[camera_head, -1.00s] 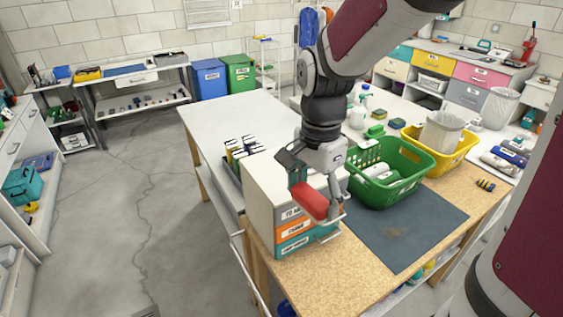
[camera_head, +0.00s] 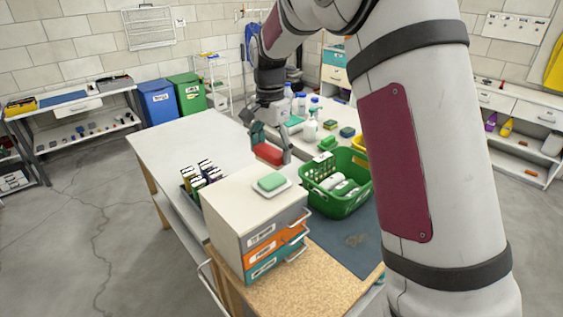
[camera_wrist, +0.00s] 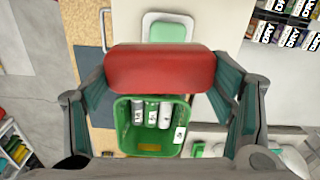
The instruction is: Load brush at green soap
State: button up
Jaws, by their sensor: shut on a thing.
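My gripper (camera_head: 268,148) is shut on a red block-shaped thing (camera_head: 268,154), seemingly the brush; no bristles show. It hangs above the white bench, beyond the drawer unit. In the wrist view the red thing (camera_wrist: 160,68) lies across between the two fingers. The green soap (camera_head: 271,182) lies on a white dish (camera_head: 284,189) on top of the drawer unit (camera_head: 235,205).
A green basket (camera_head: 338,207) with white rolled items stands right of the drawer unit. Spray bottles (camera_head: 310,127) and sponges stand farther back. The white bench top (camera_head: 180,135) at the left is clear.

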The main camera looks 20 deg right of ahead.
aim_at(274, 178)
jog(key=shift+w+d, duration=0.35)
jog(key=shift+w, duration=0.3)
jog(key=shift+d+f, duration=0.15)
jog(key=shift+f, duration=2.85)
jog(key=shift+f, duration=0.55)
notch_tip(274, 178, up, 7)
dwell(0.5)
dwell(0.5)
